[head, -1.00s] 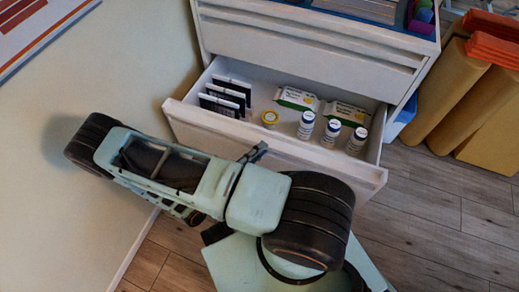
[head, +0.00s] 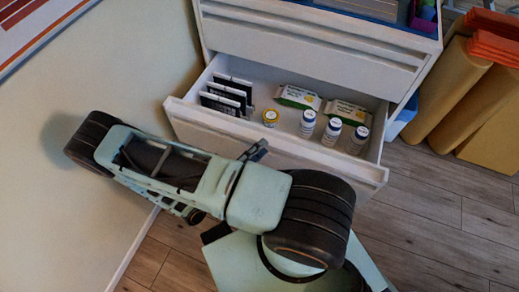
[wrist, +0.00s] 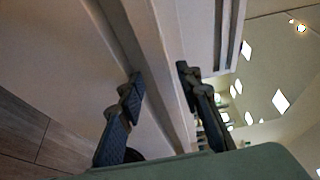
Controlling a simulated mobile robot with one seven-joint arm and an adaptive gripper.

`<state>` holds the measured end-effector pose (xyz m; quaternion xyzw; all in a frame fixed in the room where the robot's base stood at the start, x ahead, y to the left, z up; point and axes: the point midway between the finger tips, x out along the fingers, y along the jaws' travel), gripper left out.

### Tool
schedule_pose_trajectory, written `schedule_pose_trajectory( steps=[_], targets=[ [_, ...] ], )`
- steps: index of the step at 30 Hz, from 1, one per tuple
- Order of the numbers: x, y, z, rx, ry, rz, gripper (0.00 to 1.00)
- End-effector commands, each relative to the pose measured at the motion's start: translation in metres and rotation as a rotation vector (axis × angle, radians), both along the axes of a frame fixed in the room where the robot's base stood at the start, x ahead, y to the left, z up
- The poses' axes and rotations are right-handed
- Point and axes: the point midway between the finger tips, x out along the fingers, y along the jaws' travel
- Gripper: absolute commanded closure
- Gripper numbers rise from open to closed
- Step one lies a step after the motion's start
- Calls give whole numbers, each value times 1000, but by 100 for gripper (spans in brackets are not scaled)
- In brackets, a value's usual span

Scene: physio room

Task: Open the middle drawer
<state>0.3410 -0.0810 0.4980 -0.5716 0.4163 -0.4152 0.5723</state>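A white drawer (head: 200,118) stands pulled out of the white cabinet, below closed drawer fronts (head: 310,45). Which one counts as the middle drawer cannot be told, as the cabinet's lower part is hidden. Inside are dark packets (head: 228,95), a small yellow-topped jar (head: 270,118), white bottles with blue labels (head: 331,131) and green-and-white packs (head: 298,97). My gripper (head: 258,150) is at the drawer's front panel, mostly behind my arm. In the wrist view my gripper (wrist: 158,85) has its two fingers apart, on either side of a pale panel edge (wrist: 155,60). Firm contact is not clear.
Orange and tan rolled or folded pads (head: 470,90) stand on the floor right of the cabinet, beside a blue bin (head: 402,118). A wall is close on the left. Wooden floor (head: 440,215) is free at the lower right.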

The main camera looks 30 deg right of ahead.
Motion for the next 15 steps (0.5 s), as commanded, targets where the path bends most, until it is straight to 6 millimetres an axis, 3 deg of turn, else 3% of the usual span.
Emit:
schedule_pose_trajectory(
  steps=[5, 15],
  targets=[
    [-6, 23, 0, 4, 0, 4, 68],
    [-28, 90, -1, 4, 0, 3, 68]
  ],
)
